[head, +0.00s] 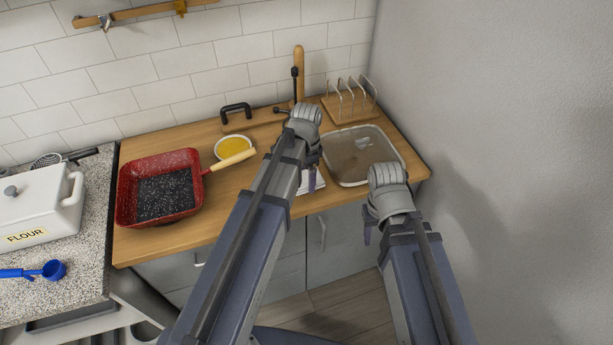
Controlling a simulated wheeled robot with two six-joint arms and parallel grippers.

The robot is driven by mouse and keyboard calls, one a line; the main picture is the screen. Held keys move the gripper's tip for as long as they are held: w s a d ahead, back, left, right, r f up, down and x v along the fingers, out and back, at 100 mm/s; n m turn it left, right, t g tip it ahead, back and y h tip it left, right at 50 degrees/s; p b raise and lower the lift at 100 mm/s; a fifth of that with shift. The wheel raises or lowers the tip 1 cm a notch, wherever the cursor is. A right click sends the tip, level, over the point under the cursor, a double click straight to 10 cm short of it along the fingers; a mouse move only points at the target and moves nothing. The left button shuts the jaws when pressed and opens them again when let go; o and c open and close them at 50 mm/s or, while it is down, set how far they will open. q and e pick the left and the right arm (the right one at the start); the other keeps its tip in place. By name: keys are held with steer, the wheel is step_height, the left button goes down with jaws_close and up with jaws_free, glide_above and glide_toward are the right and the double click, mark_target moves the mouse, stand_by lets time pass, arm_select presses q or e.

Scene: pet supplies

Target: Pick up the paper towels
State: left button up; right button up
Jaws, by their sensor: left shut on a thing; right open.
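No roll of paper towels can be made out clearly. My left gripper (312,180) reaches over the counter just left of the sink, mostly hidden behind its own wrist. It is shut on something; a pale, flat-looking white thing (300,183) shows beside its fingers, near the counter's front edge. Whether this is the paper towels I cannot tell. My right gripper (368,228) is open, in front of the sink, with only part of a finger showing below the wrist.
The wooden counter (225,218) holds a red pan (160,190), a yellow-filled bowl (233,147), a sink (350,160) and a wire rack (350,100). A white flour box (35,212) and blue scoop (50,270) are at left. A grey wall (500,130) closes the right.

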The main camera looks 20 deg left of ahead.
mark_target(306, 177)
arm_select(q)
step_height(306, 177, up, 7)
steer(key=p, duration=0.5)
steer(key=shift+p, duration=0.4)
steer(key=shift+f, duration=0.1)
